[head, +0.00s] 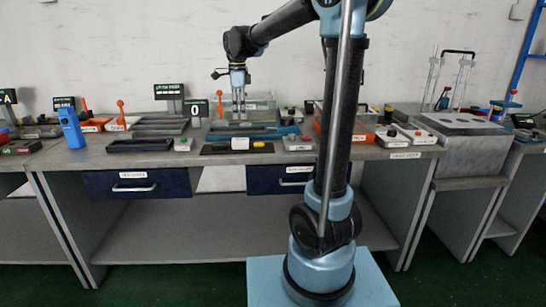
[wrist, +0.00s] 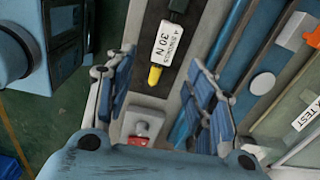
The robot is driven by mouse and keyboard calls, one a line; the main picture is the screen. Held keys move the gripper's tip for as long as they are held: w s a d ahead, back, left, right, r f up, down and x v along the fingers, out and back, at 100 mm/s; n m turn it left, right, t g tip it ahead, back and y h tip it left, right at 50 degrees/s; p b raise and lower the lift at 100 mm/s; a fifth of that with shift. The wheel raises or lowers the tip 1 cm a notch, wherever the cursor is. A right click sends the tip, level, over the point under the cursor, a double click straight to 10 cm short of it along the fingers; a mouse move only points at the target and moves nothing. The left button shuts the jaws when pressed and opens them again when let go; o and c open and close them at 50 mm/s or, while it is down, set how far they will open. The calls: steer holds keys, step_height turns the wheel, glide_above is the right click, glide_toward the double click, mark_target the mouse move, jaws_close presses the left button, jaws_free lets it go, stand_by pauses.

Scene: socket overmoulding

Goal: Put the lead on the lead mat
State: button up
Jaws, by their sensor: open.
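A dark lead with a yellow tip (wrist: 155,76) and a white tag reading "30 N" (wrist: 166,44) lies on a dark mat (wrist: 148,55). In the head view the same dark mat (head: 209,150) is at the bench's front edge, with the white tag (head: 240,143) and yellow tip (head: 258,146) on it. I cannot tell if this is the lead mat. My gripper (wrist: 162,98) is open and empty, its fingers spread on either side of the picture below the yellow tip. In the head view my gripper (head: 239,112) points down above the bench, behind the mat.
Long blue and dark trays lie to the right in the wrist view. A clear tank (head: 262,103) stands behind my gripper.

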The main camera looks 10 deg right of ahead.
steer(key=s+d+f+n+t, duration=0.1)
steer(key=s+d+f+n, duration=0.2)
steer(key=s+d+n, duration=0.35)
steer(key=s+d+f+n, duration=0.35)
steer(key=s+d, duration=0.35)
steer(key=s, duration=0.3)
steer(key=s+d+f+n, duration=0.3)
steer(key=s+f+n, duration=0.1)
steer(key=s+f, duration=0.3)
steer(key=s+d+f+n+t, duration=0.1)
steer(key=s+d+f+n, duration=0.2)
steer(key=s+f, duration=0.4)
steer(key=shift+s+d+f+n, duration=0.15)
steer(key=shift+s+d+n, duration=0.1)
steer(key=shift+d+n, duration=0.15)
